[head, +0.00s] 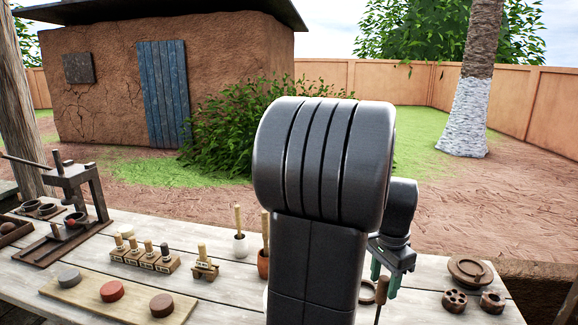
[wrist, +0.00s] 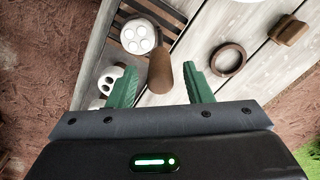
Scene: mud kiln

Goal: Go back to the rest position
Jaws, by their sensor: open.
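My gripper (head: 384,287) is at the right of my dark arm in the head view, above the right part of the wooden table (head: 215,290). In the wrist view its two green fingers (wrist: 161,70) are spread apart. A brown cylindrical handle (wrist: 160,78) shows between the fingertips in that view. The jaws are open and not closed on it; I cannot tell how far below it is. My arm hides part of the table's middle in the head view.
Brown discs with holes (head: 455,300) and a round brown plate (head: 470,269) lie right of the gripper. A brown ring (wrist: 227,59) and white holed pieces (wrist: 138,36) show in the wrist view. Stamps (head: 147,254), a board with discs (head: 120,297) and a press (head: 70,205) stand left.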

